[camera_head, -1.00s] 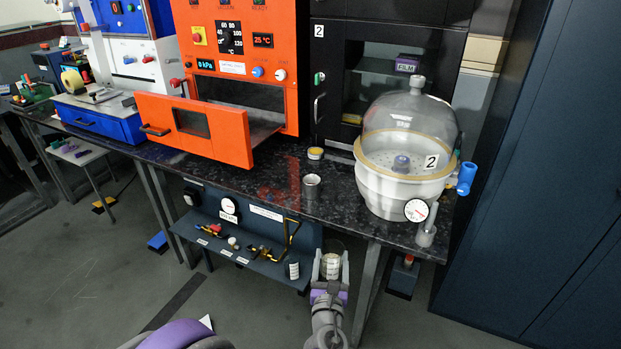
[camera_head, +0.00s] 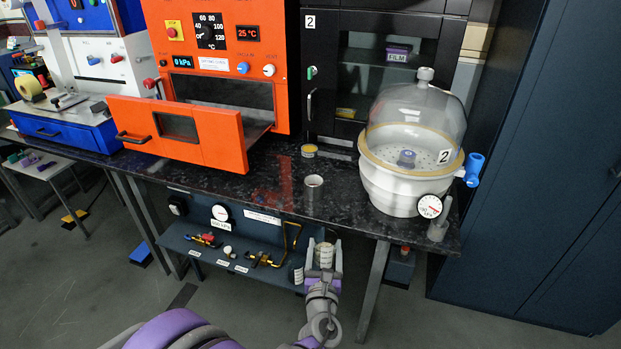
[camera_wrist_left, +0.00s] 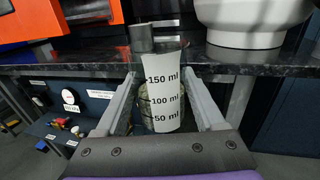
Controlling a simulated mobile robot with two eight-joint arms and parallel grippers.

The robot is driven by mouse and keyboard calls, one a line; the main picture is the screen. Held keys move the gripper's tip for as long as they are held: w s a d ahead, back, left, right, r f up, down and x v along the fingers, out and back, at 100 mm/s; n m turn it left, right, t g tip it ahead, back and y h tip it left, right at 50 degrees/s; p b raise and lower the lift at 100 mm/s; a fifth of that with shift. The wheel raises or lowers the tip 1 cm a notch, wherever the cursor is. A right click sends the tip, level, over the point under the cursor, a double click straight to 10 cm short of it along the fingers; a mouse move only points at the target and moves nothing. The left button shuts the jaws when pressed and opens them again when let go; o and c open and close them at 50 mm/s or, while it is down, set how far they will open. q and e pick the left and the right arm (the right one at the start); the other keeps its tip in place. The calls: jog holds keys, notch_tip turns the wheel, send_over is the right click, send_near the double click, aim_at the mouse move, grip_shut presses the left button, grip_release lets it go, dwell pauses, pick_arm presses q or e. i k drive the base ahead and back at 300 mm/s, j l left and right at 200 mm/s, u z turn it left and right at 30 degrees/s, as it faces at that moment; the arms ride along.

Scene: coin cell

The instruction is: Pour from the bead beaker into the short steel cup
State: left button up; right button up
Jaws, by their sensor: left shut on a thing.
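My left gripper (camera_head: 325,262) is shut on the bead beaker (camera_head: 325,250), a clear beaker with a pale scale label. In the left wrist view the beaker (camera_wrist_left: 162,95) stands about upright between the fingers (camera_wrist_left: 163,108), its 50, 100 and 150 ml marks facing me. Its contents are mostly hidden by the label. The short steel cup (camera_head: 313,190) stands upright on the dark bench, near its front edge. The beaker is apart from the cup, in front of the bench edge. In the left wrist view the cup (camera_wrist_left: 141,40) shows just behind the beaker's rim. My right gripper is not in view.
The dark speckled bench (camera_head: 345,208) has free room around the cup. A bell-jar desiccator (camera_head: 400,190) stands to the right. An orange oven (camera_head: 225,60) with an open door (camera_head: 180,130) is at left. A small yellow-rimmed tin (camera_head: 309,151) sits behind the cup. A lower shelf (camera_head: 215,250) holds fittings.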

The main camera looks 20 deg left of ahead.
aim_at(313, 184)
jog(key=j+z, duration=0.2)
jog(key=j, duration=0.55)
jog(key=k+j+z, duration=0.1)
jog(key=j+z, duration=0.15)
jog(key=j, duration=0.45)
